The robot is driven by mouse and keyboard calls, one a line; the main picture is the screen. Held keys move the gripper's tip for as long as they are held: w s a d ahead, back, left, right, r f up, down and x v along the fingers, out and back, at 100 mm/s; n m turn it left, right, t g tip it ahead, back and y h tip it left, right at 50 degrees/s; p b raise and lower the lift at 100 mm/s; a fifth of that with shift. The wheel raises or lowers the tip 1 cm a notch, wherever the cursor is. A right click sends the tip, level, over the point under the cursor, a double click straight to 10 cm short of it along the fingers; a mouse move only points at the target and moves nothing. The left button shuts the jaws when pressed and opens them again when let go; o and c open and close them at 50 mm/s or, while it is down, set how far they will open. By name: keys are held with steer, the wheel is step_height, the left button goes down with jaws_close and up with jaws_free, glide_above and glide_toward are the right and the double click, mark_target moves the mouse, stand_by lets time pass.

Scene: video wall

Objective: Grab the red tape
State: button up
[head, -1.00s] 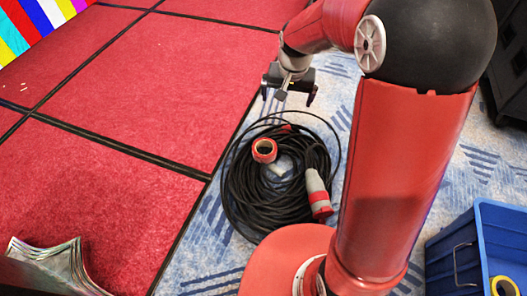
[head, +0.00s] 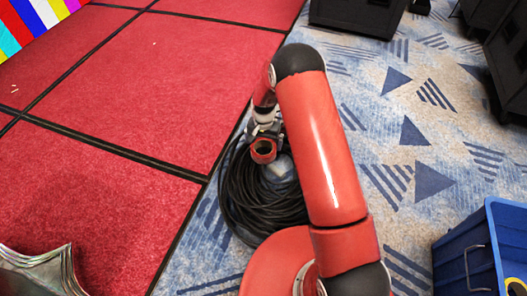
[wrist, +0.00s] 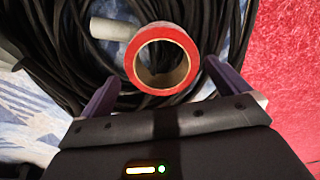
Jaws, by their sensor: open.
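The red tape (head: 257,158) is a ring with a tan core, on the coil of black cable on the carpet. In the wrist view the tape (wrist: 166,34) is in the middle, its hole facing the camera. My gripper (wrist: 161,76) is open, with one purple-grey finger to either side of the tape and small gaps in the picture. I cannot tell whether the fingertips are level with it. In the head view my gripper (head: 265,130) is right by the tape, and my arm hides part of the coil.
The black cable coil (head: 240,198) lies around and under the tape. A red platform (head: 130,110) with black seams borders it on the left. A blue crate (head: 465,250) stands at the lower right. Open patterned carpet (head: 400,160) lies to the right.

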mark_target(261, 142)
step_height(261, 142, down, 5)
steer(key=shift+w+a+r+b, duration=0.1)
steer(key=shift+w+r+b, duration=0.05)
steer(key=shift+b, duration=0.25)
steer(key=shift+c, duration=0.4)
steer(key=c, duration=0.7)
steer(key=shift+c, duration=0.3)
steer(key=shift+r, duration=0.1)
